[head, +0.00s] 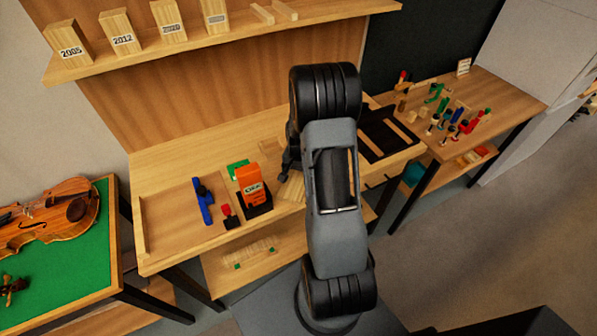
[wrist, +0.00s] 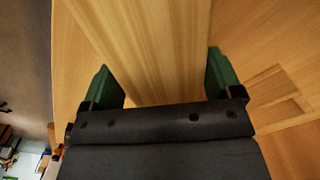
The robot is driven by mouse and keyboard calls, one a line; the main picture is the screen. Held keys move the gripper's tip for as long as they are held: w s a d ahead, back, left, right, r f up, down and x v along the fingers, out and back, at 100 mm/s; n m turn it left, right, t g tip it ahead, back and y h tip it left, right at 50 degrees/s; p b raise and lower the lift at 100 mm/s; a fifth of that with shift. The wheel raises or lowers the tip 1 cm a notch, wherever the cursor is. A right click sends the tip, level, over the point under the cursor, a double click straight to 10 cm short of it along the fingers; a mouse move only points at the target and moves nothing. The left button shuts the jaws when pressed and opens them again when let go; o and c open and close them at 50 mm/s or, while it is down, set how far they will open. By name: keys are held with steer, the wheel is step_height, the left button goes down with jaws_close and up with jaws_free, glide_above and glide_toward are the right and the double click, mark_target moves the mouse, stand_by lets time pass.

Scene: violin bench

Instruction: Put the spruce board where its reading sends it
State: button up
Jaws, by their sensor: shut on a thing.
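My gripper (wrist: 165,85) has its two green fingers on either side of a pale, straight-grained board, the spruce board (wrist: 140,45), which extends away from me in the wrist view. In the head view my gripper (head: 288,165) is low over the bench, partly hidden by my arm, with part of the pale board (head: 292,188) below it. An orange meter (head: 250,181) stands in a black holder (head: 258,207) just left of it. The meter has a small display whose characters I cannot read surely.
The upper shelf (head: 130,58) holds several upright wooden blocks, labelled 2005, 2012 and others less legible. A blue tool (head: 203,202) lies left of the meter. A black tray (head: 372,130) with wooden strips is right of my arm.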

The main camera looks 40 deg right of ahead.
steer(key=shift+f, duration=0.15)
steer(key=o, duration=0.9)
